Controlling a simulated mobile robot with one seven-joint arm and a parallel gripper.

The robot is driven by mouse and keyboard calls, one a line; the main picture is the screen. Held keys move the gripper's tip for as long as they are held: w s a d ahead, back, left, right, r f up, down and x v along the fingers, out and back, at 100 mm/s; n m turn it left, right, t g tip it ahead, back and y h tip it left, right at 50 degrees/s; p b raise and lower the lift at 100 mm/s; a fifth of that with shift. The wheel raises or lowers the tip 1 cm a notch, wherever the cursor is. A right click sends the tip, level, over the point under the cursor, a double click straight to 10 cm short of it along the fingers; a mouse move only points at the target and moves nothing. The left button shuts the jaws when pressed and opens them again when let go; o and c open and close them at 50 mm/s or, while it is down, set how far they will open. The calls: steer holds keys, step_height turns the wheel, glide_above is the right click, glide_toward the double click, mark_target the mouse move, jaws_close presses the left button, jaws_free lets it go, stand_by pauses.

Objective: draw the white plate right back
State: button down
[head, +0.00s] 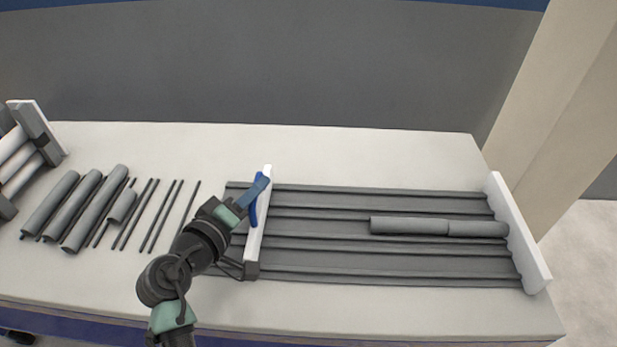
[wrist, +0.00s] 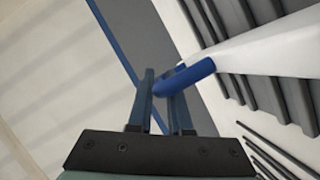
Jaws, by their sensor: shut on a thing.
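The white plate (head: 256,230) stands upright across the grey ribbed rack (head: 320,262), near the rack's left end. A blue handle (head: 254,209) is on the plate. My gripper (head: 262,183) is shut on the blue handle at the plate's upper part. In the wrist view the blue handle (wrist: 190,76) lies between the fingers of my gripper (wrist: 164,90), and the white plate (wrist: 255,50) shows to the right. Part of the handle and plate is hidden behind my gripper.
Two grey pipes (head: 410,226) lie end to end in the rack against the white end plate (head: 517,235) at the right. Several loose pipes and thin rods (head: 85,215) lie on the table to the left. A holder with white pipes (head: 28,150) stands at the far left.

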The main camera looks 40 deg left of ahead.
steer(key=s+a, duration=0.5)
steer(key=a, duration=0.3)
steer(key=shift+s+b, duration=0.3)
steer(key=shift+b, duration=0.15)
steer(key=shift+a, duration=0.15)
steer(key=c, duration=0.8)
jaws_free()
steer(key=shift+c, duration=0.2)
steer(key=p+v, duration=0.2)
steer(key=v, duration=1.1)
steer(key=shift+w+r, duration=0.1)
